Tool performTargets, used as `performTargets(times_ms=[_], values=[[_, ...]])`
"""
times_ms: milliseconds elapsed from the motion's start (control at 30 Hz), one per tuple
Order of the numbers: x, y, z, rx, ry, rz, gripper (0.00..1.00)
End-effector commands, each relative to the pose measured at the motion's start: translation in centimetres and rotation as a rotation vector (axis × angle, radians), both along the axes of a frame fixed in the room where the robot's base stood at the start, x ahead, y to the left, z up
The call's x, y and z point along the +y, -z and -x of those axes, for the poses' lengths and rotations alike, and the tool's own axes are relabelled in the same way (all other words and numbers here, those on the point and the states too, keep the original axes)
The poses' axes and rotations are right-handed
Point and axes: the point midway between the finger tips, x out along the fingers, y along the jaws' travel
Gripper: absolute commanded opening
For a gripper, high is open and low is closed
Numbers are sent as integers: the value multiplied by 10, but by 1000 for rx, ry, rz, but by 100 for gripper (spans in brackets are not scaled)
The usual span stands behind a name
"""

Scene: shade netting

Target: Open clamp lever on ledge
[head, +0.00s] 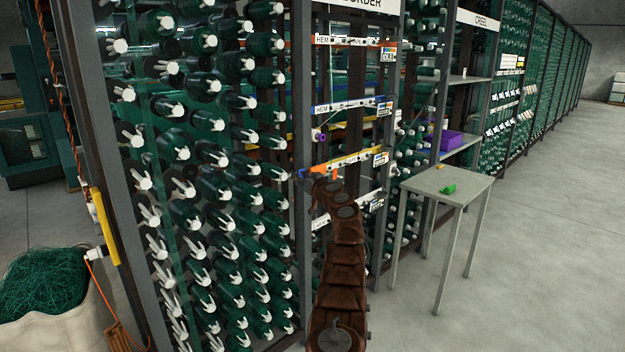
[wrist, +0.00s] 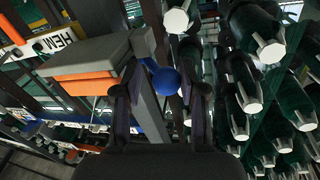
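In the wrist view a round blue knob (wrist: 167,80) sits between the two fingers of my gripper (wrist: 160,90). A gap shows on both sides of the knob, so the fingers look open and apart from it. Left of the knob is a grey block with an orange underside (wrist: 85,75), likely part of the clamp. How the knob joins it is hidden. In the head view my gripper (head: 316,176) is at the yellow-fronted ledge (head: 350,162) of the rack, beside a small orange part (head: 326,169). The lever itself is too small to make out there.
Green bobbins with white ends (head: 200,180) fill the rack close on the left; they also crowd the right of the wrist view (wrist: 255,90). A grey table (head: 440,185) with a green item (head: 449,189) stands to the right. The floor (head: 540,240) farther right is clear.

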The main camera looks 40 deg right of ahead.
Motion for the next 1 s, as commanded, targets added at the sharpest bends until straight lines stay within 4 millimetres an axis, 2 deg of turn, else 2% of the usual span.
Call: performTargets(times_ms=[533,1000], values=[[5,3,6,0,-14,1,39],[9,3,27,2,-12,-1,39]])
